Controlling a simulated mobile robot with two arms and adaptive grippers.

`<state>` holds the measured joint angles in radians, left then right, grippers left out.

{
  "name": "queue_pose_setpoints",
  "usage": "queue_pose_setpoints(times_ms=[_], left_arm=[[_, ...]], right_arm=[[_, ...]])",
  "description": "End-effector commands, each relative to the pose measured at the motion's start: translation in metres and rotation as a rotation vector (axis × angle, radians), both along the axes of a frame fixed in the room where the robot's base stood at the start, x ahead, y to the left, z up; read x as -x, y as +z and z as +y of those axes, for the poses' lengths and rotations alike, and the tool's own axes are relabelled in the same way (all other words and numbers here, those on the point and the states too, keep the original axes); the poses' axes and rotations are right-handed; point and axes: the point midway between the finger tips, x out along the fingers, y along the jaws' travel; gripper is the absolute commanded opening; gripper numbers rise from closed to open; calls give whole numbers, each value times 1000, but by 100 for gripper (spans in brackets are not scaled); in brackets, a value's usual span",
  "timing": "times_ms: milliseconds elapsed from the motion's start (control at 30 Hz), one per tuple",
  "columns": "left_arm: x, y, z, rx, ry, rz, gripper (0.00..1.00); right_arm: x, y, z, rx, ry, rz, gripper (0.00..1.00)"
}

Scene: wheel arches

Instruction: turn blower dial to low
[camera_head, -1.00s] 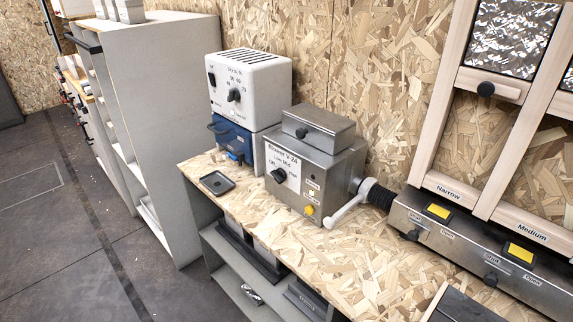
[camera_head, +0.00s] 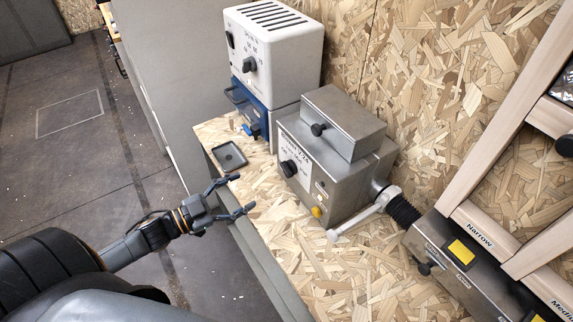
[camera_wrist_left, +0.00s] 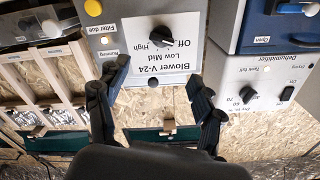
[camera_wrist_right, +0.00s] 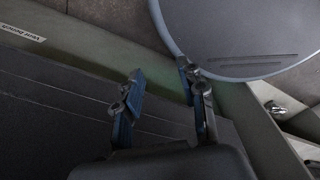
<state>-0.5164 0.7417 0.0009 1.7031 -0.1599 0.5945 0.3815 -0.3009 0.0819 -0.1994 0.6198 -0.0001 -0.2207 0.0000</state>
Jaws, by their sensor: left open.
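The blower (camera_head: 320,170) is a grey metal box on the wood-chip bench. Its black dial (camera_head: 289,168) sits on a white label on the front. In the left wrist view the dial (camera_wrist_left: 161,38) shows upside down near Off, Low, Mid and High; I cannot tell which mark it points to. My left gripper (camera_head: 236,196) is open and empty, in front of the bench edge, left of and below the dial and apart from it. My right gripper (camera_wrist_right: 160,75) is open and empty, outside the head view.
A white dehumidifier (camera_head: 275,50) on a blue unit (camera_head: 262,118) stands left of the blower. A small dark tray (camera_head: 230,156) lies on the bench. A white lever (camera_head: 362,214) and black hose (camera_head: 404,209) are at the blower's right. Floor at left is clear.

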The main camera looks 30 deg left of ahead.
Motion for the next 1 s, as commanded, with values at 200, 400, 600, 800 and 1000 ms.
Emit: queue_pose_setpoints(times_ms=[200, 400, 600, 800, 1000], left_arm=[[-36, 4, -20, 0, 1, -6, 68], [-69, 4, -39, 2, 4, -4, 68], [-94, 2, -54, 0, 3, -3, 68], [-106, 1, -61, 0, 3, 0, 68], [-107, 0, -62, -1, 3, 0, 68]], right_arm=[[10, 8, 0, 1, 0, 14, 40], [3, 15, 0, 0, 0, 5, 40], [-3, 21, 2, -2, 0, -6, 40], [-3, 23, 4, -5, -1, -5, 40], [-3, 23, 4, -5, -1, -5, 40]])
